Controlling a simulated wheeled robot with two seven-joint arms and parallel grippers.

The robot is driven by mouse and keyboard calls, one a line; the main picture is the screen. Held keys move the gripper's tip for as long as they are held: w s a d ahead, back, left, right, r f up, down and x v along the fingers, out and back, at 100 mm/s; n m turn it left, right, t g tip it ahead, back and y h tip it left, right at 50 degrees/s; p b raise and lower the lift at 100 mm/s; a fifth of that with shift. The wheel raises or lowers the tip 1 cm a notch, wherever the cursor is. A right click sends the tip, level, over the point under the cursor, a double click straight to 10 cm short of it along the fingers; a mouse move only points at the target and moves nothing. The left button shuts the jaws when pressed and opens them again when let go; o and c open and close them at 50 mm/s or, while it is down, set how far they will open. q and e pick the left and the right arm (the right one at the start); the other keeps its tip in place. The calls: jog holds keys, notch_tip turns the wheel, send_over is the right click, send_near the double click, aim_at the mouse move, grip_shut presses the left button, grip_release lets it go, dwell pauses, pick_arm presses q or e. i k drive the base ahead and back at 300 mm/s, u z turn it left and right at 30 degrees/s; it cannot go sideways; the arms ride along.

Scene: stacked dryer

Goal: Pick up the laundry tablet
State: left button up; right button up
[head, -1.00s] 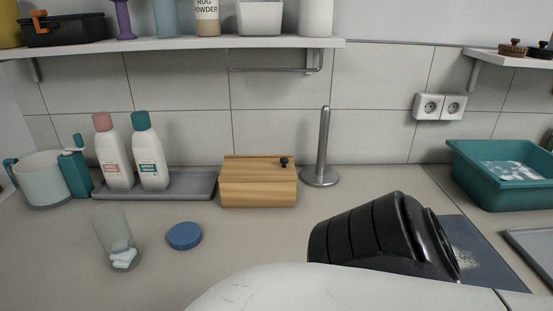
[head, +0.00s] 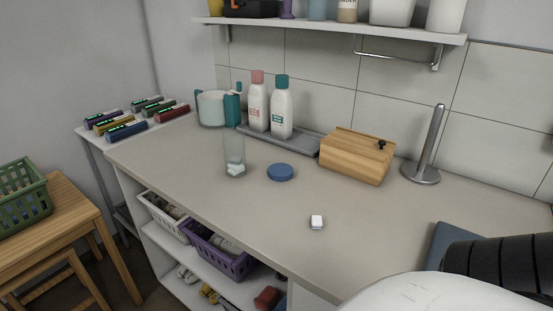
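A small white laundry tablet (head: 317,222) lies on the beige counter, right of centre and near its front edge. A clear glass jar (head: 234,157) with several white tablets at its bottom stands further left. A round blue lid (head: 281,172) lies on the counter beside the jar. A white and black arm of mine fills the lower right corner. Neither gripper's fingers can be made out in the head view.
A wooden box (head: 357,156), a metal upright holder (head: 433,150) and a grey tray (head: 301,140) with two bottles stand along the wall. The counter (head: 190,165) around the tablet is clear. Baskets (head: 216,255) sit on the shelf below.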

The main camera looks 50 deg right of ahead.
aim_at(316, 220)
jog(key=u, duration=0.8)
jog(key=i, duration=1.15)
jog(key=z, duration=3.7)
jog(key=i, duration=0.5)
jog(key=z, duration=0.1)
jog(key=k, duration=0.1)
jog(key=u, duration=0.15)
